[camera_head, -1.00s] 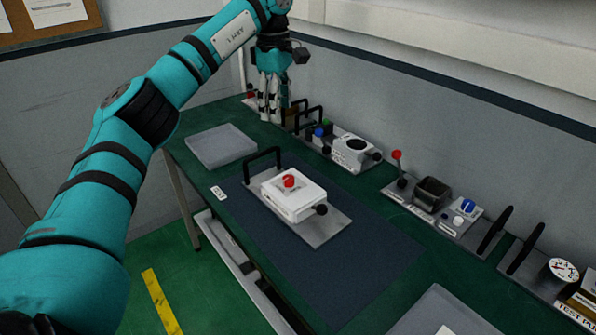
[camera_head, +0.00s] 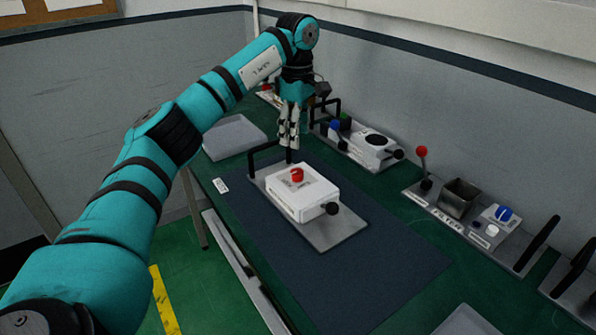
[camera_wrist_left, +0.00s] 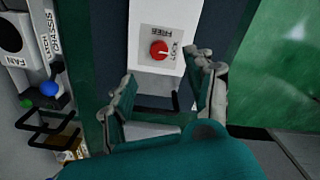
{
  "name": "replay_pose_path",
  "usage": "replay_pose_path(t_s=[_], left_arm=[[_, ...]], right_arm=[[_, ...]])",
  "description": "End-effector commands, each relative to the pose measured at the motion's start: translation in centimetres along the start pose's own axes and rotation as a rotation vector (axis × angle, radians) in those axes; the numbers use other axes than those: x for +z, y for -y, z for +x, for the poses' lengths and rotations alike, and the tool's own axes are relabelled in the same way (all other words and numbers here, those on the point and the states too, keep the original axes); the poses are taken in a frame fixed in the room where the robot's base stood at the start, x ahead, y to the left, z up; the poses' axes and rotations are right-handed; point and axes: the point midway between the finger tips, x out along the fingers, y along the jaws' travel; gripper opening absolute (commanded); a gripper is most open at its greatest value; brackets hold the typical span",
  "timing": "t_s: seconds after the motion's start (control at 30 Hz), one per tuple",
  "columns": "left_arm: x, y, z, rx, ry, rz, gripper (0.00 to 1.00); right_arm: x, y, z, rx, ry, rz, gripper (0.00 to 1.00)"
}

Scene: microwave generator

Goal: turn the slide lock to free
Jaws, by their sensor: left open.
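The slide lock is a red knob (camera_head: 297,175) on top of a white box (camera_head: 303,196). The box sits on a grey plate (camera_head: 345,228) with a black handle at its far left end. In the left wrist view the knob (camera_wrist_left: 159,50) sits on a grey label reading FREE and LOCK; which word it points at is too small to tell. My left gripper (camera_head: 289,146) points down above the black handle end, behind the knob and apart from it. In the left wrist view its open, empty fingers (camera_wrist_left: 165,82) spread on either side below the knob. My right gripper is not in view.
The black handle (camera_head: 268,153) stands up close to my left gripper. A FAN module (camera_head: 371,149) and a FILTER module (camera_head: 460,197) line the wall. A grey tray (camera_head: 233,137) lies at the back left. The dark mat (camera_head: 365,275) in front is clear.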

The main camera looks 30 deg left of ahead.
Motion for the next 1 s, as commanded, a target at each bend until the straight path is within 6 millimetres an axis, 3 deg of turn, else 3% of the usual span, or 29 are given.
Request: replay_pose_path(t_s=[0.3,0.5,0.93,1.0], left_arm=[[-0.1,0.1,7.0,-0.003,-0.001,-0.001,0.55],[0.0,0.0,9.8,-0.001,0.000,-0.001,0.55],[0.0,0.0,11.1,0.001,0.000,0.000,0.55],[0.0,0.0,11.1,0.001,0.000,0.000,0.48]], right_arm=[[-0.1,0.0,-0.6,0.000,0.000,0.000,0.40],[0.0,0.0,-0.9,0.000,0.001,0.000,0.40],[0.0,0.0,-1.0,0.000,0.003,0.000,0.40],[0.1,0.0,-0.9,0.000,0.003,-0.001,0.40]])
